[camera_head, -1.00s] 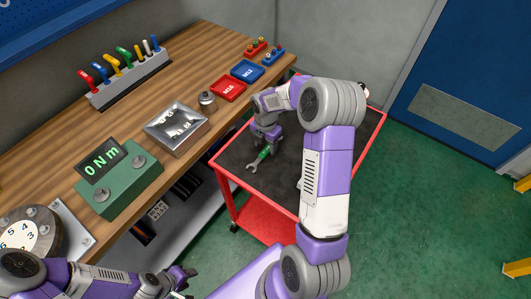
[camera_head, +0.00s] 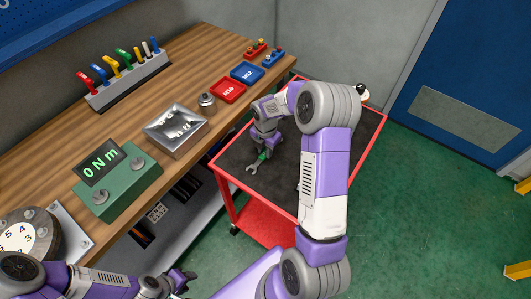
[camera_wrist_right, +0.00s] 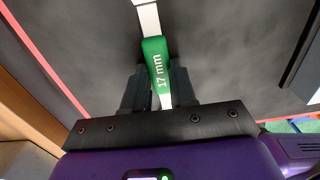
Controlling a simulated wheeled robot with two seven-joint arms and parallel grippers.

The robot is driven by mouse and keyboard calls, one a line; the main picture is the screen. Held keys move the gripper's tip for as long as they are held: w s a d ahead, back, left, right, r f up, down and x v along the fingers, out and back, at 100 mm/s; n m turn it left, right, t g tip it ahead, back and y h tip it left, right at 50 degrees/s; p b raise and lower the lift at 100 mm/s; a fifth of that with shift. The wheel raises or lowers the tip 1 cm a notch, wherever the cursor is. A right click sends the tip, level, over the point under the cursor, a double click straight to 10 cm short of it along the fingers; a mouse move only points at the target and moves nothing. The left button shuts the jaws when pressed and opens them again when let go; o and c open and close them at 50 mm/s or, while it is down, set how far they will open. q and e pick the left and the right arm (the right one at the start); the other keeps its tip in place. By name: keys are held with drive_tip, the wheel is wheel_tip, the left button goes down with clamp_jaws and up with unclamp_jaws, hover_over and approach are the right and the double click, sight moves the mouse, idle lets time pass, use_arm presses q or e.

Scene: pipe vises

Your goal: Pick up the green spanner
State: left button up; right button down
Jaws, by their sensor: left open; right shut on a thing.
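The green spanner (camera_head: 262,155) is on the dark top of the red cart (camera_head: 233,157), its silver open end pointing toward the lower left. In the right wrist view the spanner (camera_wrist_right: 156,60) shows a green handle marked "17 mm" between the two fingers. My right gripper (camera_head: 265,144) is over the cart and shut on the green handle; it also shows in the right wrist view (camera_wrist_right: 158,88). Whether the spanner still touches the cart top I cannot tell. My left gripper (camera_head: 182,279) is open and empty at the bottom, in front of the workbench.
The wooden workbench (camera_head: 213,60) runs along the left, with a rack of coloured tools (camera_head: 130,80), a green torque display (camera_head: 118,180), a metal box (camera_head: 176,130) and red (camera_head: 228,90) and blue (camera_head: 247,71) trays. Green floor lies free right of the cart.

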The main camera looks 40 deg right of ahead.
wheel_tip(320, 180, up, 10)
drive_tip(key=p, duration=0.2)
drive_tip(key=shift+a, duration=0.1)
idle(0.4)
